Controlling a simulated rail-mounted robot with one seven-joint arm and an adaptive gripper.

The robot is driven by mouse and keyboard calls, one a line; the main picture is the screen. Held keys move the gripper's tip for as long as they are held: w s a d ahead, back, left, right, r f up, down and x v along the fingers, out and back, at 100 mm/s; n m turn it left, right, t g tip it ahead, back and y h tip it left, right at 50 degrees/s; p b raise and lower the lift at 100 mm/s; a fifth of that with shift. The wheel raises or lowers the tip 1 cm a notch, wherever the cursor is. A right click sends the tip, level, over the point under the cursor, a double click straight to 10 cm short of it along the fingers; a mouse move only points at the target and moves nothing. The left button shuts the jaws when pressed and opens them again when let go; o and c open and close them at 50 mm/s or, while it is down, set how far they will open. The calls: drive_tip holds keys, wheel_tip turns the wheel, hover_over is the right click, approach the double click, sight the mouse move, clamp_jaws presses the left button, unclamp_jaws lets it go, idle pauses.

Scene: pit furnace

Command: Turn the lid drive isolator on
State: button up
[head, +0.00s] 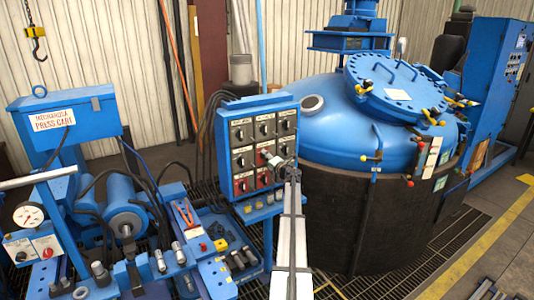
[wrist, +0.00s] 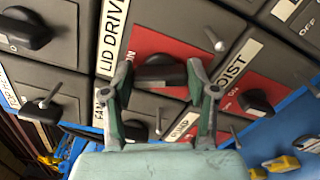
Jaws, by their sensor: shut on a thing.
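The lid drive isolator is a dark rotary knob (wrist: 160,72) on a red plate, beside a white label (wrist: 111,38) that reads "LID DRIV" before it is cut off. In the wrist view my gripper (wrist: 163,84) has one finger on each side of this knob and is shut on it. The fingers partly cover the knob and plate, and its on and off marks cannot be read. In the head view my gripper (head: 275,161) is at the lower part of the blue-framed switch panel (head: 251,105), and the arm hides some of the switches there.
A neighbouring red-plated knob (wrist: 257,102) sits close on the right, by a label ending "OIST". Other dark knobs (wrist: 27,32) and small metal toggles (wrist: 215,40) surround the fingers. The blue domed furnace (head: 335,125) stands right of the panel, a cluttered blue bench (head: 200,250) lower left.

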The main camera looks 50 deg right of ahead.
drive_tip(key=m+p, duration=0.3)
drive_tip(key=m, duration=0.1)
drive_tip(key=shift+w+d+m+p, duration=0.1)
drive_tip(key=shift+m+p, duration=0.3)
idle(0.4)
drive_tip(key=o, duration=1.2)
drive_tip(key=shift+c, duration=0.2)
drive_tip(key=shift+f, duration=0.1)
drive_tip(key=v, duration=1.2)
